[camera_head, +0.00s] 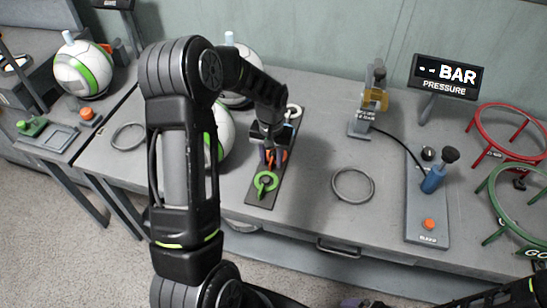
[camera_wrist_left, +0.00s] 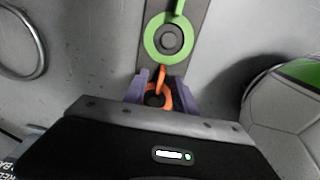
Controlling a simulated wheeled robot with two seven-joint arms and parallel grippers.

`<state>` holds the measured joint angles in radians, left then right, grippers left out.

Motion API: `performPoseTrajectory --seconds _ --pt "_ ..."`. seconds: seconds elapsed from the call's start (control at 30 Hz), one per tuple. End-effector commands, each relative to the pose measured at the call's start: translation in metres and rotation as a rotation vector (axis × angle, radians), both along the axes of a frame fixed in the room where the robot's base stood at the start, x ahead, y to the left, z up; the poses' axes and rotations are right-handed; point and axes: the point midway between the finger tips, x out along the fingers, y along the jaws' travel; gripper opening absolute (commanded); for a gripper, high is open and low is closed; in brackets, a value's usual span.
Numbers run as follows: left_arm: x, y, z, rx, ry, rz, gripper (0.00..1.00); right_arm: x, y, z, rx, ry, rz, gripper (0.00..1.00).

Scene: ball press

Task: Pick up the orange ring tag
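The orange ring tag (camera_wrist_left: 161,80) lies on a dark narrow board (camera_wrist_left: 200,20), around a dark peg, next to a green ring tag (camera_wrist_left: 168,40). My left gripper (camera_wrist_left: 160,88) is over the orange tag, its purple fingertips apart on either side of the ring. The orange tag (camera_head: 282,156) is partly hidden under my left gripper (camera_head: 270,155) in the head view. The green ring tag (camera_head: 265,184) is at the board's near end, a white ring tag (camera_head: 293,112) at its far end. My right gripper (camera_head: 365,302) is partly cut off at the bottom edge.
A white-green ball (camera_head: 222,135) stands just left of the board. A loose metal ring (camera_head: 352,184) lies to the right on the grey table. Further right are a pump (camera_head: 433,180), a pressure display (camera_head: 446,77), and red (camera_head: 510,106) and green (camera_head: 490,207) ring stands.

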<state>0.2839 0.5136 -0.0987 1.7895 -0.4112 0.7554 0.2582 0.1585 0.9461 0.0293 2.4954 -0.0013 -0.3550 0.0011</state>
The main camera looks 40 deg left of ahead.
Motion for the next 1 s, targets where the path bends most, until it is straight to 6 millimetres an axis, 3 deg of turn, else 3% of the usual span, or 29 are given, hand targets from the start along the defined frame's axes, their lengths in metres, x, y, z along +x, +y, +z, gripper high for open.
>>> performPoseTrajectory --seconds 0.13,0.7,1.0 --pt "-0.0003 0.0001 -0.0116 0.0 0.0 0.001 0.33 -0.0001 0.0 0.0017 0.0 0.0 0.0 1.0" --pt "0.0 0.0002 -0.0117 0.0 -0.001 0.0 0.33 -0.0001 0.0 0.0013 0.0 0.0 0.0 1.0" --pt "0.0 0.0002 -0.0116 0.0 -0.001 0.0 0.09 -0.0001 0.0 0.0013 0.0 0.0 0.0 1.0"
